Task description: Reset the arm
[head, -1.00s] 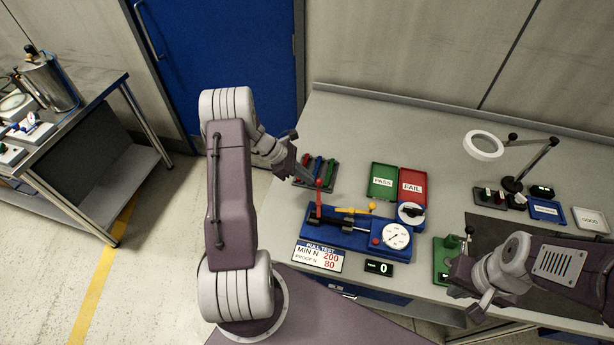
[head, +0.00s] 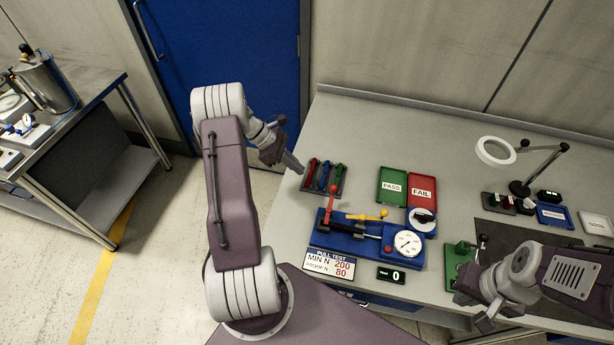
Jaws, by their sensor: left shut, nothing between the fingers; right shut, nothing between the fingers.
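My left gripper (head: 293,164) is shut and empty. It hangs over the left edge of the bench, just left of a dark rack (head: 325,179) of red, blue and green tools. My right gripper (head: 483,312) is shut and empty near the bench's front edge, below a green fixture (head: 457,262). A blue pull tester (head: 347,239) lies on the bench, with a red-knobbed lever (head: 332,200), a yellow lever (head: 368,216) and a round white gauge (head: 408,243). No gripper touches the tester.
A green PASS tray (head: 392,187) and a red FAIL tray (head: 422,191) lie behind the tester. A ring-lamp magnifier (head: 496,151) stands at the right. A side table (head: 100,100) with a metal pot is at far left. The bench's back middle is clear.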

